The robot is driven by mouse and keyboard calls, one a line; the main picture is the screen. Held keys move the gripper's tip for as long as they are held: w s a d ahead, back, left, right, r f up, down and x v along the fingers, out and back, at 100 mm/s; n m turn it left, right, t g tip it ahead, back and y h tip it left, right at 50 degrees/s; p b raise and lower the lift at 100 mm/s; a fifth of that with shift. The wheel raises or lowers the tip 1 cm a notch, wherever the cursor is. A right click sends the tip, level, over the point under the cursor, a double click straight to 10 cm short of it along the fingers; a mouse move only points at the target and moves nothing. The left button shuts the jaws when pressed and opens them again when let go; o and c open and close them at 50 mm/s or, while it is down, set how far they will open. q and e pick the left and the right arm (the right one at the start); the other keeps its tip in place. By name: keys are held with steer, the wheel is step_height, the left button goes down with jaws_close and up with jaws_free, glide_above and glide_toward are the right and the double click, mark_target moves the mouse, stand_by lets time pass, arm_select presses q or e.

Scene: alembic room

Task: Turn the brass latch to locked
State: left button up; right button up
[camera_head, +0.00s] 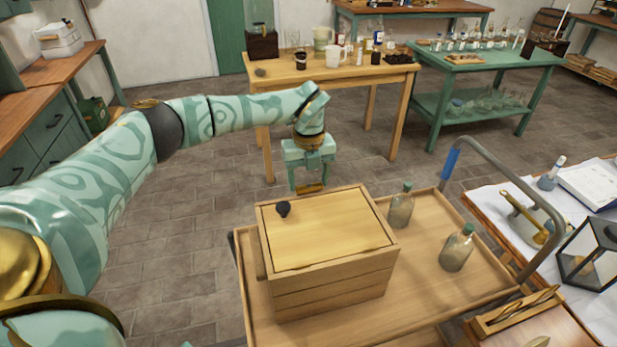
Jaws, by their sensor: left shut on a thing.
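A wooden box (333,283) with a pale lid (325,235) stands on a wooden trolley. The lid lies closed on the box and has a small dark knob (283,209) near its far left corner. The brass latch (310,188) shows as a small brass piece at the far edge of the box, between my left gripper's fingers. My left gripper (309,183) points down there and is shut on it. The fingers partly hide the latch, and I cannot tell its exact turn. My right gripper is not in view.
A yellow wooden table (335,72) with jars stands beyond. A lantern (590,255) stands at the right. The floor left of the trolley is clear.

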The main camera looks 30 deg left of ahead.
arm_select(q)
steer(key=shift+r+m+p, duration=0.2)
steer(key=shift+m+p, duration=0.6)
steer(key=shift+p, duration=0.05)
steer(key=m+p, duration=0.2)
steer(key=shift+w+d+m, duration=0.15)
steer(key=shift+m, duration=0.15)
steer(key=m+p, duration=0.2)
steer(key=m, duration=0.2)
steer(key=shift+d+m+p, duration=0.15)
steer(key=shift+m+p, duration=0.15)
steer(key=shift+p, duration=0.05)
steer(key=m+p, duration=0.1)
steer(key=m, duration=0.3)
steer(key=shift+d, duration=0.15)
steer(key=m, duration=0.2)
steer(key=m+p, duration=0.1)
steer(key=m, duration=0.2)
steer(key=shift+d+f, duration=0.1)
steer(key=shift+d, duration=0.1)
steer(key=o, duration=1)
steer(key=shift+f, duration=0.1)
